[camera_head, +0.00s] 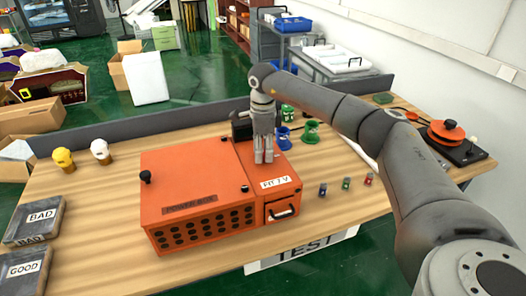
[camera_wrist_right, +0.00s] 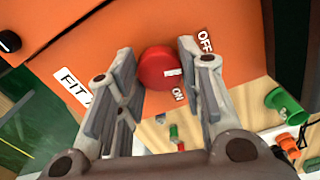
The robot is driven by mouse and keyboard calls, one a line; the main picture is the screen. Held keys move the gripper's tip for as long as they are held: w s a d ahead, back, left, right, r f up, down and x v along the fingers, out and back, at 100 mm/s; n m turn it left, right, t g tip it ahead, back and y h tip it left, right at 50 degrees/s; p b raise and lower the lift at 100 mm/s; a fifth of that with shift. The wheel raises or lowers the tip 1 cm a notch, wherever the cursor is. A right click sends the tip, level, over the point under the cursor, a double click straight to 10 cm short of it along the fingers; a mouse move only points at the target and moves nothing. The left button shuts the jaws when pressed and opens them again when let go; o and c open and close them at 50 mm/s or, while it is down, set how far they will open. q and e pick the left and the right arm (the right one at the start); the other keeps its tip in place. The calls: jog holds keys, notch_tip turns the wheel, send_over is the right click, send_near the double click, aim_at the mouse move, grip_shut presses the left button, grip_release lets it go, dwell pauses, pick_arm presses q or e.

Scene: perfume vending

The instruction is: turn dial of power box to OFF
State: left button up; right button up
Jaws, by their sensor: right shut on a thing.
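The orange power box (camera_head: 190,178) stands on the wooden table in the head view, with a lower orange section on its right. My right gripper (camera_head: 264,155) reaches down onto the top of that section, and the dial is hidden behind its fingers there. In the right wrist view the red round dial (camera_wrist_right: 156,68) sits between the fingers of my right gripper (camera_wrist_right: 158,72), which is shut on it. The dial's white mark faces right, between the ON label (camera_wrist_right: 178,95) and the OFF label (camera_wrist_right: 205,42). My left gripper is not in view.
Yellow and white head-shaped objects (camera_head: 101,152) are at the left, above the BAD tray (camera_head: 20,234) and GOOD tray (camera_head: 10,288). Table is bare between box and small bottles.

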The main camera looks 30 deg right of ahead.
jog(key=shift+n, duration=1.3)
jog(key=shift+r, duration=0.1)
jog(key=o, duration=1.1)
jog(key=shift+c, duration=0.2)
notch_tip(320, 180, up, 12)
